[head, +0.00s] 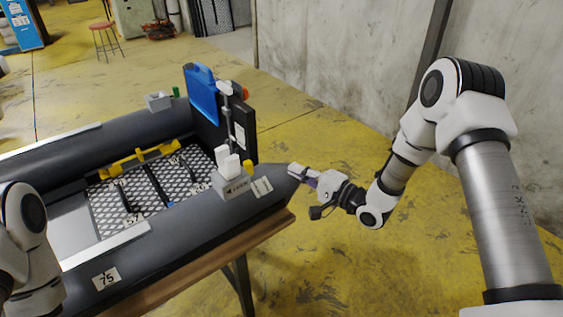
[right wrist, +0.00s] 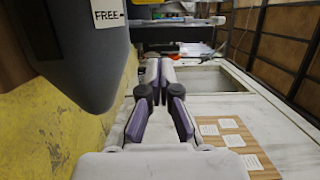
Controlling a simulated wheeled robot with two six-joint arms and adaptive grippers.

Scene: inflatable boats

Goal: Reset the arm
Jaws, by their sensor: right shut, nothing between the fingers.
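My right gripper (head: 301,172) is beside the pointed stern end of the grey inflatable boat (head: 190,241) in the head view. In the right wrist view its fingers (right wrist: 159,66) are together with nothing between them. The boat's dark tube end (right wrist: 82,50) fills the upper left of that view, beside the fingers. I cannot tell whether they touch. The right arm reaches in from the right of the head view. Part of my left arm (head: 25,240) shows at the left edge; its gripper is out of view.
The boat rests on a wooden table (head: 235,255). A blue case (head: 202,92), a grey box (head: 231,184) and a yellow bar (head: 140,158) are on the boat. A stool (head: 104,36) stands far back. Yellow floor is clear right of the boat, up to a concrete wall (head: 335,55).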

